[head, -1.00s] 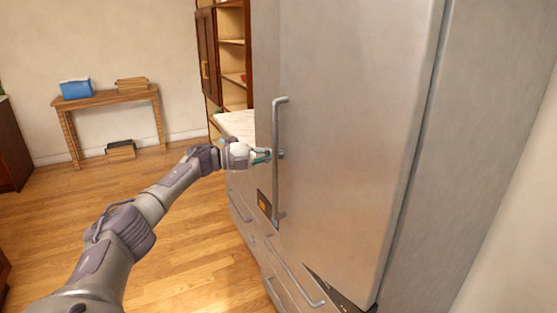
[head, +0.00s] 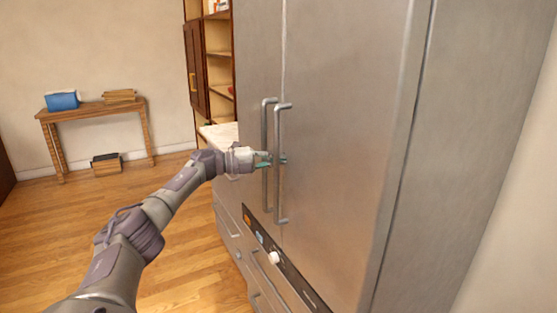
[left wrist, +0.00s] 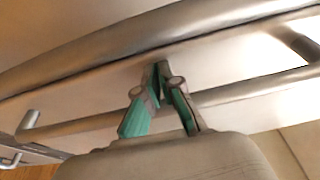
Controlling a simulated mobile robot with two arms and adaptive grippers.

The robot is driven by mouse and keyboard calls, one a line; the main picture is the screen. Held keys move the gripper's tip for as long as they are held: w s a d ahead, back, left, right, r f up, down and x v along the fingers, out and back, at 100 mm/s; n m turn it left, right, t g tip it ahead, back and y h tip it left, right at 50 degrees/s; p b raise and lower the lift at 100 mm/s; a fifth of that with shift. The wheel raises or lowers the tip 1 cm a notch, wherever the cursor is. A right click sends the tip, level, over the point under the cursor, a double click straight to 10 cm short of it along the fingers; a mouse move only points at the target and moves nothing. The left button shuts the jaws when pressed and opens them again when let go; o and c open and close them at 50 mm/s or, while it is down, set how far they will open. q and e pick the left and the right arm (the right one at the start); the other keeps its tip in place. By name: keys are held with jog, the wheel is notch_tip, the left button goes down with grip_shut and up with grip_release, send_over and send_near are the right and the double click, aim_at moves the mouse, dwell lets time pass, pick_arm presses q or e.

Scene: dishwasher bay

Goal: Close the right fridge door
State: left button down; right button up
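The right fridge door (head: 345,130) is a tall grey metal panel in the head view. It looks flush or nearly flush with the left door (head: 257,70); I cannot tell whether a small gap exists. Its vertical bar handle (head: 279,200) stands close beside the left door's handle (head: 266,192). My left gripper (head: 275,161) is at the two handles, about mid-height. In the left wrist view its teal fingers (left wrist: 162,75) have their tips together near the handle bars (left wrist: 110,40); no bar shows clearly between them. My right gripper is not in view.
A control strip with a white knob (head: 274,258) runs below the doors, above the drawers (head: 236,245). A wooden side table (head: 95,110) stands by the far wall. A shelf cabinet (head: 208,70) is beyond the fridge. The wooden floor (head: 190,270) at left is clear.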

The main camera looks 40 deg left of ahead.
pick_arm(q)
jog(key=shift+w+d+r, duration=0.15)
jog(key=shift+w+r, duration=0.05)
jog(key=shift+r, duration=0.35)
jog(key=shift+s+a+f, duration=0.3)
jog(key=shift+s+a, duration=0.05)
jog(key=shift+a, duration=0.15)
jog(key=v, duration=1.1)
jog(key=shift+s+f, duration=0.15)
jog(key=shift+s, duration=0.05)
jog(key=shift+f, duration=0.1)
